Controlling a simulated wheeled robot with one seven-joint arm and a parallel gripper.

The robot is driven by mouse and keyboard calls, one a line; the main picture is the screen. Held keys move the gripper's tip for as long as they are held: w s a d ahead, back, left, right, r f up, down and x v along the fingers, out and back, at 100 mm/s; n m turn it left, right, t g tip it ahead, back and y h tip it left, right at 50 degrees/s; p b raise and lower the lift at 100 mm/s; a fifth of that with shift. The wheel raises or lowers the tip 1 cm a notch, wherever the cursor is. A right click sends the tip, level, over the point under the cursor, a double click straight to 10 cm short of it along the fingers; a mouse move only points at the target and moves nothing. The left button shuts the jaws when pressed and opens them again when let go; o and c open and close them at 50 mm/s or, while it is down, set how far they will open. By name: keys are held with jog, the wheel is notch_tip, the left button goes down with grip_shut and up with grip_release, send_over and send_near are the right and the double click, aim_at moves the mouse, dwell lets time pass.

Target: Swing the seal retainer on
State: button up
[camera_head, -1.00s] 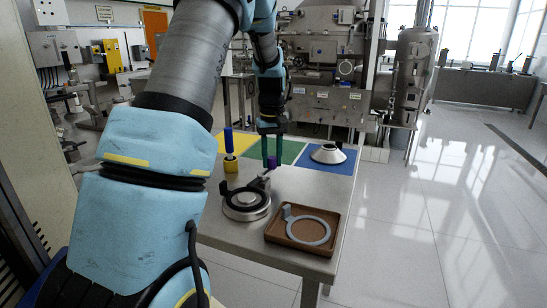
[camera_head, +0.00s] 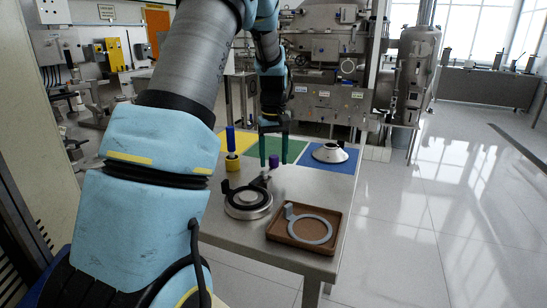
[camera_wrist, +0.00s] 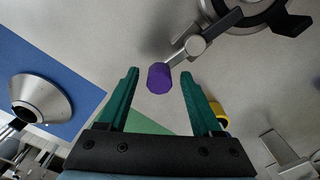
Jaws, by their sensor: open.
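The seal retainer appears to be the metal arm (camera_wrist: 197,45) with a purple knob (camera_wrist: 159,78) at its end; I cannot tell its full shape. The knob also shows in the head view (camera_head: 273,161). The arm sits beside a black ring (camera_head: 249,197) on a round metal base (camera_head: 248,210). My gripper (camera_head: 274,163) points down at the back of this base. In the wrist view its green fingers (camera_wrist: 159,74) are spread, with the knob between the tips and a gap on each side. The joint behind the arm is partly cut off.
A brown tray (camera_head: 334,238) with a grey tabbed ring (camera_head: 312,229) lies at the table's front right. A metal cone (camera_head: 330,152) stands on the blue area. A yellow cylinder with a blue rod (camera_head: 231,150) stands left of my gripper.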

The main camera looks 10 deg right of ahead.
aim_at(273, 156)
notch_tip(273, 156, up, 11)
jog(key=b, duration=0.1)
dwell(0.3)
jog(key=shift+f, duration=0.1)
jog(key=s+a+f+m, duration=0.1)
jog(key=s+a+f, duration=0.2)
jog(key=s+a, duration=0.2)
jog(key=s+a+f+t, duration=0.1)
jog(key=s+a+f, duration=0.3)
jog(key=s, duration=0.5)
jog(key=s+a+f+m+p, duration=0.1)
jog(key=s+a+f, duration=0.2)
jog(key=s+a, duration=0.3)
jog(key=shift+s+a+f+m+t, duration=0.2)
jog(key=shift+s+f+m+t, duration=0.1)
jog(key=shift+s, duration=0.25)
dwell(0.4)
